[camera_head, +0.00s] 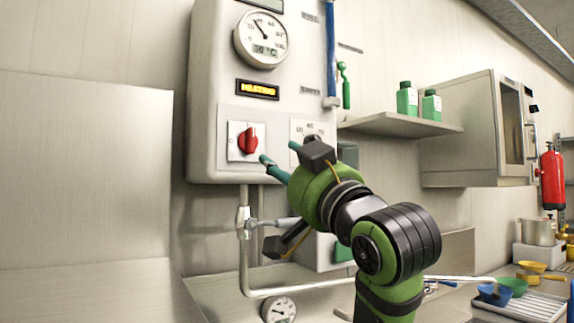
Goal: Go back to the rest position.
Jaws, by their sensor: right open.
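My right gripper (278,158) is in front of the lower part of a grey control box on the wall. Its teal fingers are apart and hold nothing. One fingertip shows just right of the red knob (250,140); I cannot tell whether it touches the knob. The other finger overlaps a second dial (312,130), which is partly hidden by the gripper. The control box (222,60) carries a round gauge (262,40) and a lit display (257,90) that seems to read "HEATING". My left gripper is not in view.
Pipes (244,240) and a lower gauge (279,309) are under the box. A shelf (400,125) with green bottles (407,100), a cabinet (460,130) and a red extinguisher (552,178) are on the right. Bowls (494,294) and a rack (530,307) are at the lower right.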

